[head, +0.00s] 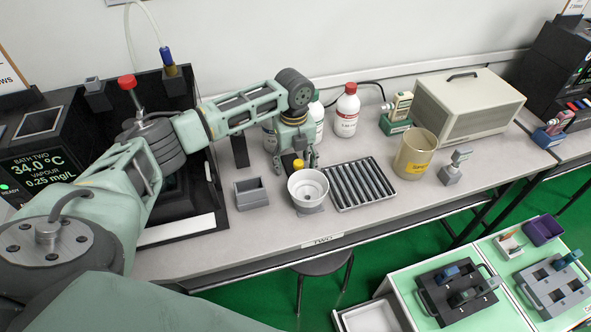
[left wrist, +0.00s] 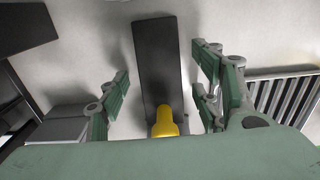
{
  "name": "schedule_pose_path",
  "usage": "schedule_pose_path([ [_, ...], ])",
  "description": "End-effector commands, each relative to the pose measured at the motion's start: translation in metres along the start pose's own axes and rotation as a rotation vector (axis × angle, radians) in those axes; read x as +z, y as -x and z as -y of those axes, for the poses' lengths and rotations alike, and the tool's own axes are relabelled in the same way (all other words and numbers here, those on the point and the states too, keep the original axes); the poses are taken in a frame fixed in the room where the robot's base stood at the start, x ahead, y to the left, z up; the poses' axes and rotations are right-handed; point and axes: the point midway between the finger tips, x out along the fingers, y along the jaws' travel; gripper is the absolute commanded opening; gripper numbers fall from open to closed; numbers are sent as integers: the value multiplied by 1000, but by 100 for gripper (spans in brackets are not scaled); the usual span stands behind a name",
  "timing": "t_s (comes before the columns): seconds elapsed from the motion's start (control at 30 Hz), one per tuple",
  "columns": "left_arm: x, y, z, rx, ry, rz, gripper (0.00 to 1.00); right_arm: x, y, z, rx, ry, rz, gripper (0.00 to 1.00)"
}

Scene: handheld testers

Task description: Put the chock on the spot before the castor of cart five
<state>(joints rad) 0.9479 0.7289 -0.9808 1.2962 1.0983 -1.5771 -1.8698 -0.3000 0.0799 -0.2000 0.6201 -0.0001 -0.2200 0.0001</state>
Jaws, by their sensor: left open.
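My left gripper (head: 300,152) hangs over the bench with its fingers open. In the left wrist view the open fingers (left wrist: 160,90) stand on either side of a long black block with a yellow knob (left wrist: 157,65); I see no finger closed on it. In the head view a yellow tip (head: 298,163) shows beneath the gripper, behind a white bowl (head: 308,186). I cannot make out a clear chock, a castor or a marked spot. Two carts with green tops, one here (head: 403,285), stand at the lower right; I cannot read a number five. My right gripper is not in view.
A grey open box (head: 251,193) and a ribbed tray (head: 359,184) flank the bowl. Bottles (head: 346,110), a beige cup (head: 415,153) and a large beige case (head: 467,106) stand to the right. A stool (head: 322,263) is under the bench's front edge.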

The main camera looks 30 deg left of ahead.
Motion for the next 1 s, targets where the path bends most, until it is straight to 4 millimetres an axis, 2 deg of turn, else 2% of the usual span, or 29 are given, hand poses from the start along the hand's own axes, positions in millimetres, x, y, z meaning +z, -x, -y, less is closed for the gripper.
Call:
schedule_pose_path([
  [0.07,0,0,0,0,0,0,59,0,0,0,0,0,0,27],
  [0.73,0,1,0,-1,0,0,1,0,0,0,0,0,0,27],
  [1.0,0,9,1,-4,-1,1,0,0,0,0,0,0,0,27],
])
